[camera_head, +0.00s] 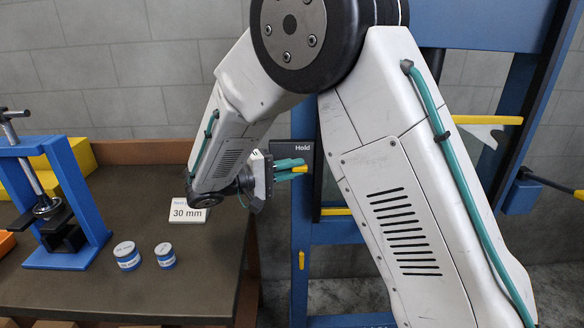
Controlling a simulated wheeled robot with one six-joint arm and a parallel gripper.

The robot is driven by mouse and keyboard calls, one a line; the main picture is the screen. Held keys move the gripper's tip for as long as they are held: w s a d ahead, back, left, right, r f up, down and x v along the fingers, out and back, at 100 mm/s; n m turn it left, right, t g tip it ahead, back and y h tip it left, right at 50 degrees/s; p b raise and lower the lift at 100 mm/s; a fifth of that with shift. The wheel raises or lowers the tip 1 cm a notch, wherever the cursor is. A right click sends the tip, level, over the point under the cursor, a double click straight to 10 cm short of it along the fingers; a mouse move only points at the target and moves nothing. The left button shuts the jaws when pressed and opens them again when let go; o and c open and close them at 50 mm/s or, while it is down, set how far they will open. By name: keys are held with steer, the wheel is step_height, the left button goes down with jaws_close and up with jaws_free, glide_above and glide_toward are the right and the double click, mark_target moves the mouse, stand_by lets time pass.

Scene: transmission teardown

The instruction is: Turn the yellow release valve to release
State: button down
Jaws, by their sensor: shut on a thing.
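The yellow release valve (301,169) shows as a small yellow piece in front of a dark panel (304,150) marked "Hold" on the blue frame. My gripper (296,170) reaches it from the left. Its teal fingers are shut on the valve, one above and one below it. The fingers hide much of the valve, so its exact angle is hard to tell.
The blue press frame (302,250) stands at the right. On the brown bench (150,285) at left are a small blue press (70,200), two blue-and-white cylinders (127,256), a "30 mm" card (187,212) and a yellow block (80,155). My arm covers the middle.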

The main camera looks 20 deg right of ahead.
steer(key=shift+f, duration=0.1)
stand_by(0.3)
steer(key=c, duration=1.4)
jaws_free()
steer(key=shift+c, duration=0.2)
steer(key=shift+a, duration=0.1)
steer(key=a, duration=0.7)
steer(key=shift+s+a, duration=0.3)
steer(key=shift+s, duration=0.05)
